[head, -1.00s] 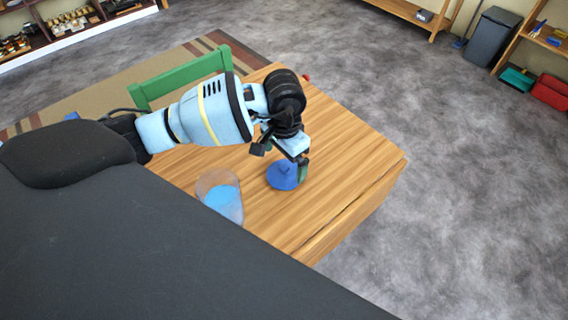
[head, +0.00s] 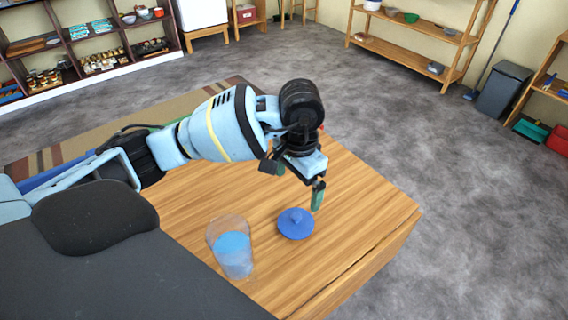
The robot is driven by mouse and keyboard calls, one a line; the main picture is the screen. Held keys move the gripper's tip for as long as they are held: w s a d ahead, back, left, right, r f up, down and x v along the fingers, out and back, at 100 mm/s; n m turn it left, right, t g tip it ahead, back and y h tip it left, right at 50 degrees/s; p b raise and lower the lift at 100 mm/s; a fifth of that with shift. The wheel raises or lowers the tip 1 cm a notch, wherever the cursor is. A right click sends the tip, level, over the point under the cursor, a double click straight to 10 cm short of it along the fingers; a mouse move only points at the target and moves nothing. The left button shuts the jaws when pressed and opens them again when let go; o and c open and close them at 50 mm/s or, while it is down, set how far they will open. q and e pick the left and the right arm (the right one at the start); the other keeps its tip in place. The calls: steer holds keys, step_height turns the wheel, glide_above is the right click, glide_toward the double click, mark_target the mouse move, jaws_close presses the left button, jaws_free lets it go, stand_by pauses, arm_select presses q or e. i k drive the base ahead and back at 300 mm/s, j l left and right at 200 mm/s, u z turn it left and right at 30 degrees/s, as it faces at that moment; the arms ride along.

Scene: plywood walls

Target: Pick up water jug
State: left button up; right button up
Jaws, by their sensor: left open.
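The water jug (head: 232,250) is a clear vessel with blue contents, standing on the wooden table (head: 355,205) near its front left edge. A round blue lid (head: 295,224) with a knob lies on the table to the right of the jug. My left gripper (head: 297,190) is open and empty, pointing down just above and behind the lid, apart from it. The jug is to the left of the gripper and nearer to me. My right gripper is not in view.
A small red thing (head: 321,127) shows behind my left wrist at the table's far edge. Shelves (head: 420,35) and a dark bin (head: 502,90) stand along the walls. The table's right part is clear, with open grey floor beyond.

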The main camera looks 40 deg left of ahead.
mark_target(228, 236)
steer(key=u, duration=1.35)
